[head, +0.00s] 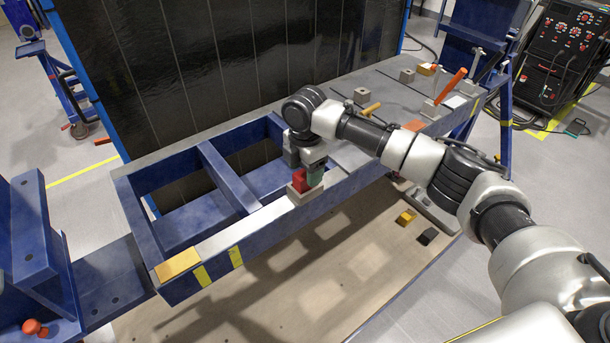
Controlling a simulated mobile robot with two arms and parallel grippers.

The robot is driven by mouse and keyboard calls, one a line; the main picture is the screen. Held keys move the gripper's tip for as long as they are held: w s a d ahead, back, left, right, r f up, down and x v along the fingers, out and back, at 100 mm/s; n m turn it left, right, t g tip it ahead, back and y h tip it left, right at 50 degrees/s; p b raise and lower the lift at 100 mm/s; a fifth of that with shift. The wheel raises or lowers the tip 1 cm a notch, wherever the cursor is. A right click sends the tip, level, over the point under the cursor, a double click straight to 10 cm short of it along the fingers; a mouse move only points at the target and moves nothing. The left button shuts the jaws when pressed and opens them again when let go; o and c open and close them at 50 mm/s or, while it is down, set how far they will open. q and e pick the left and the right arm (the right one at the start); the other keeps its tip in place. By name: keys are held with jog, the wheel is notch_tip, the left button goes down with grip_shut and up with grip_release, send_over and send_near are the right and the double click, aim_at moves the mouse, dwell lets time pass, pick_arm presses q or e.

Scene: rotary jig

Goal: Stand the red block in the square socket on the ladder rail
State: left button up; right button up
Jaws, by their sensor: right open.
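The red block (299,180) stands upright at a grey socket piece (303,196) on the front rail of the blue ladder frame (222,176). Its lower end meets the grey piece; how deep it sits cannot be told. My right gripper (306,172) is at the block, pointing down from above, and its jaws are open. The gripper partly hides the block's top. My left gripper is not in view.
A yellow plate (178,264) lies on the rail's near left end. Grey blocks (361,96), an orange-handled tool (450,87) and a yellow-handled tool (371,109) are on the right part of the frame. Yellow (406,216) and black (427,237) pieces lie below.

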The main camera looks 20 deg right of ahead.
aim_at(305, 173)
notch_tip(305, 173, up, 10)
jog(key=b, duration=0.2)
dwell(0.5)
